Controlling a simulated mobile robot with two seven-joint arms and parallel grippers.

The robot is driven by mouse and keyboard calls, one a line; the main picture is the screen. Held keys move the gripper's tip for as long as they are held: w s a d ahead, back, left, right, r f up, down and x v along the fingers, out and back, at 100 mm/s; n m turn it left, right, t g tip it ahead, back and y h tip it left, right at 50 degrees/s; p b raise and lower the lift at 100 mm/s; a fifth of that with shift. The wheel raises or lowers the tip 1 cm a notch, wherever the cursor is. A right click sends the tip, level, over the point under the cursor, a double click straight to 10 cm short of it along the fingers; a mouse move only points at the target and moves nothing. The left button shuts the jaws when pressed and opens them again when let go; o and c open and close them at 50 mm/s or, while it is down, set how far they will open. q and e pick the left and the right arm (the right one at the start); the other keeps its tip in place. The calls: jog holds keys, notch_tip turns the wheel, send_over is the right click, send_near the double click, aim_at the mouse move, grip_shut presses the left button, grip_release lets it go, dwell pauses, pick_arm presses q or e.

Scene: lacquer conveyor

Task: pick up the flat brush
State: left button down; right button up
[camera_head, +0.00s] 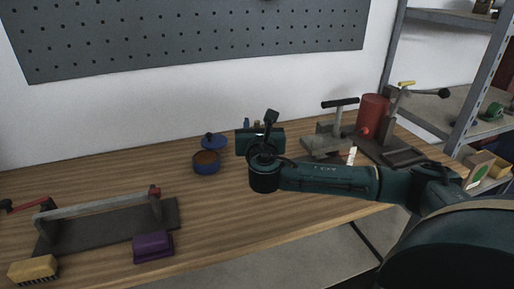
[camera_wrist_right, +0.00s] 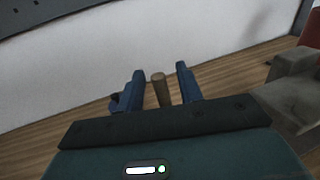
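A brown, rounded upright piece (camera_wrist_right: 161,90), which looks like the flat brush's handle, stands between the fingers of my right gripper (camera_wrist_right: 163,86) in the right wrist view. The two blue fingers are apart, with a gap visible on each side of it. Its lower part is hidden by my gripper body. In the head view my right gripper (camera_head: 257,126) is over the back of the table, and the brush is mostly hidden behind it. My left gripper is not in view.
A purple block (camera_head: 153,247) and yellow bristled block (camera_head: 33,270) lie front left. The table's middle is clear.

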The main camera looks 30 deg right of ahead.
jog(key=shift+c, duration=0.2)
grip_shut()
dwell(0.4)
